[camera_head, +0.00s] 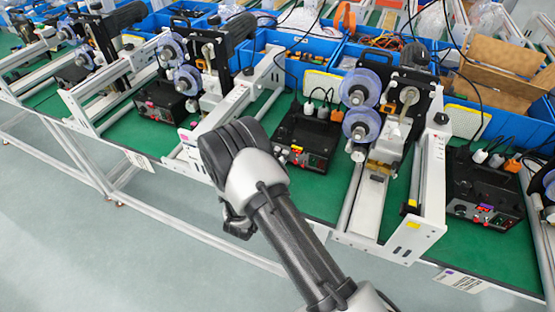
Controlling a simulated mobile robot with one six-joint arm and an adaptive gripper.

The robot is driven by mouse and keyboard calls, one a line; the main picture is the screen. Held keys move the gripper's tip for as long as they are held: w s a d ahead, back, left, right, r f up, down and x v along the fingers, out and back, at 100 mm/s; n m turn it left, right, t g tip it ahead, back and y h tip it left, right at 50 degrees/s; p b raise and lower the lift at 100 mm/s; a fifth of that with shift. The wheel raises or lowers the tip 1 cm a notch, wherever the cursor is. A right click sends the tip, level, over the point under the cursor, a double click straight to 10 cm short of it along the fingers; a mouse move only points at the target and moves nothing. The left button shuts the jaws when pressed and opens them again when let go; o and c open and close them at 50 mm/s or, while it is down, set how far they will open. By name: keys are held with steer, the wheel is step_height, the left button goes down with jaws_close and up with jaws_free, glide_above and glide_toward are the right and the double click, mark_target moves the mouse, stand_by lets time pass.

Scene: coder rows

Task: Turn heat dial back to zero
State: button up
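Black control boxes stand on the green bench: one in the middle (306,132), one at the right (484,186) and one at the left (160,101). Each has small knobs, switches and a lit display on its front panel. They are too small to tell which knob is the heat dial or where it points. My arm reaches up from the bottom centre. My gripper (236,224) appears as a dark shape below the arm's bent end, in front of the bench edge and left of the middle box. It is mostly hidden by the arm, and its fingers cannot be made out.
Coding machines with clear blue-tinted reels (361,87) and white metal frames (428,190) flank the boxes and rise above them. Blue bins (272,42) and a cardboard box (500,72) line the back. Grey floor (70,240) in front is clear.

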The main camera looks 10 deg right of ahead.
jaws_close()
steer(key=shift+n+p, duration=0.55)
steer(key=shift+n, duration=1.05)
steer(key=o, duration=0.5)
jaws_free()
steer(key=shift+o, duration=0.2)
steer(key=v, duration=1.2)
